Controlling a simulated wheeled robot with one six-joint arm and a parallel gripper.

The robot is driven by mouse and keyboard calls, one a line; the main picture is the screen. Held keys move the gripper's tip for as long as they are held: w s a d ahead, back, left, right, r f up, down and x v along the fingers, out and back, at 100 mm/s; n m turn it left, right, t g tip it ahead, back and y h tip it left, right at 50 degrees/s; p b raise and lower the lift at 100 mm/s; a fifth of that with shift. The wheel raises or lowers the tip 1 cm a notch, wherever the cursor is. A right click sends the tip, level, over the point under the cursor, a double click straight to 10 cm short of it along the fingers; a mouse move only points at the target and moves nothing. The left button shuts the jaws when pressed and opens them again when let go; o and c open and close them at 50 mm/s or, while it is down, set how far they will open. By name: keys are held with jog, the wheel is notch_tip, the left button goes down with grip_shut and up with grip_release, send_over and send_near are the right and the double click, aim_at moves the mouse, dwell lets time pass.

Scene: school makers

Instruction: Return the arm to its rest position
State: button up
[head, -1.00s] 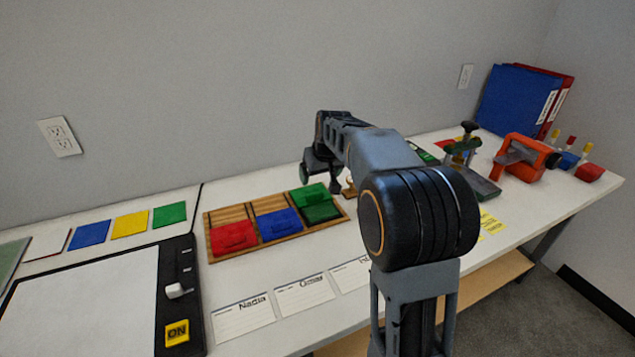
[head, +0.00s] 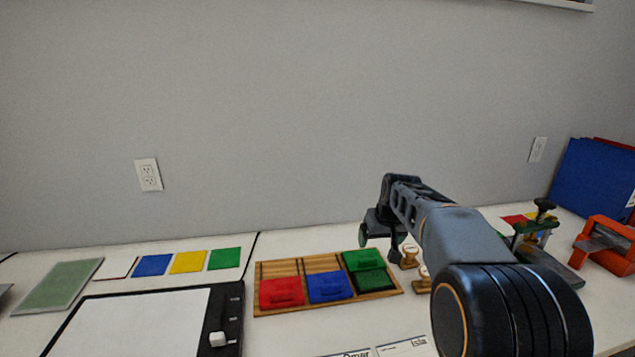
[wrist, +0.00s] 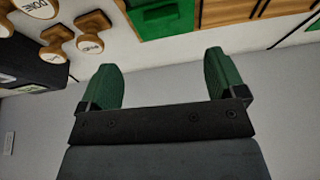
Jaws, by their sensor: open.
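My arm reaches over the right part of the table in the head view, with the elbow bent and the forearm pointing to the back left. My gripper (head: 380,238) hangs at the forearm's end, near the right end of a wooden tray (head: 391,294); the head view shows it mostly dark and from the side. In the wrist view my gripper (wrist: 162,75) has two green fingers spread wide apart, with nothing between them.
The tray holds a red block (head: 282,292), a blue block (head: 328,287) and green blocks (head: 362,261). Wooden stamps (wrist: 92,24) are close to the gripper. A green and black clamp (head: 535,232) and an orange tool (head: 606,246) stand right. The wall rises behind the table.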

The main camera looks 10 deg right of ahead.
jog(key=s+a+r+p, duration=0.2)
jog(key=s+p, duration=0.2)
jog(key=s, duration=0.4)
jog(key=s+a+r+p, duration=0.1)
jog(key=s+p, duration=0.3)
jog(key=s, duration=0.4)
jog(key=s+a+r+p, duration=0.2)
jog(key=s+a+p, duration=0.1)
jog(key=s, duration=0.6)
jog(key=shift+a+r+g+p, duration=0.2)
jog(key=shift+r+g+p, duration=0.1)
jog(key=shift+p, duration=0.15)
